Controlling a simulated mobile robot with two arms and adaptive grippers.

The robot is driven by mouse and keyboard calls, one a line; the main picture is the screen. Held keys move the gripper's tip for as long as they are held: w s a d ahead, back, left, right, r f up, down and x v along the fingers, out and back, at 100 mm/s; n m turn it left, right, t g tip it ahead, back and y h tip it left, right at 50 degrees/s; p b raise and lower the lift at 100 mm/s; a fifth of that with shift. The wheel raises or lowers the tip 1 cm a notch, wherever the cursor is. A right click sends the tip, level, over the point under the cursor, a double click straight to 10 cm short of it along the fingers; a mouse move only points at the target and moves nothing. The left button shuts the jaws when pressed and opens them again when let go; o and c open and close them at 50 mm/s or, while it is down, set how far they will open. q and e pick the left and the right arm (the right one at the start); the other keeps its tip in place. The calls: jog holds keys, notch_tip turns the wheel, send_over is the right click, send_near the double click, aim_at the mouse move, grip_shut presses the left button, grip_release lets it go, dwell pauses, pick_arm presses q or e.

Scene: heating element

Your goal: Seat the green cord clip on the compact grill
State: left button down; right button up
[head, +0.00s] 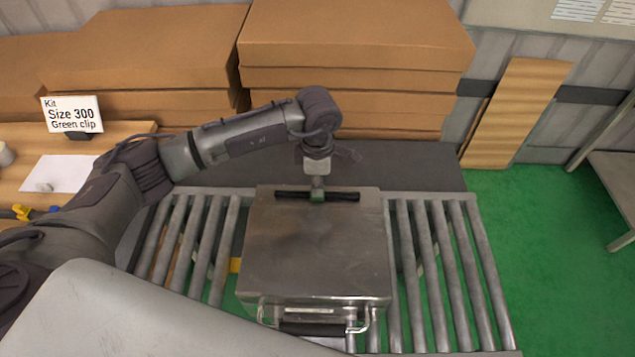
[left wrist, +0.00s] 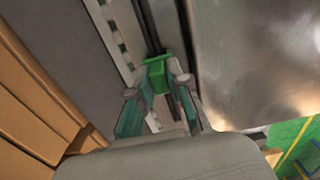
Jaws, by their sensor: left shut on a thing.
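The compact grill (head: 315,245) is a closed steel box on the roller conveyor, with a dark bar (head: 340,196) along its back edge. The green cord clip (head: 317,196) is at the middle of that bar. It also shows in the left wrist view (left wrist: 156,77), between the fingertips and against the dark strip beside the steel lid (left wrist: 260,60). My left gripper (head: 317,188) reaches down from above the grill's back edge and is shut on the clip. Whether the clip is fully seated is hidden by the fingers. My right gripper is not in view.
The roller conveyor (head: 445,270) extends on both sides of the grill. Cardboard boxes (head: 350,40) are stacked behind. A sign reading "Size 300 Green clip" (head: 72,114) stands on a wooden table at left. Green floor (head: 545,230) lies clear at right.

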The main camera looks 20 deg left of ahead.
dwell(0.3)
pick_arm(q)
jog(key=c, duration=1)
grip_release()
notch_tip(320, 180, up, 12)
jog(key=shift+f, duration=0.1)
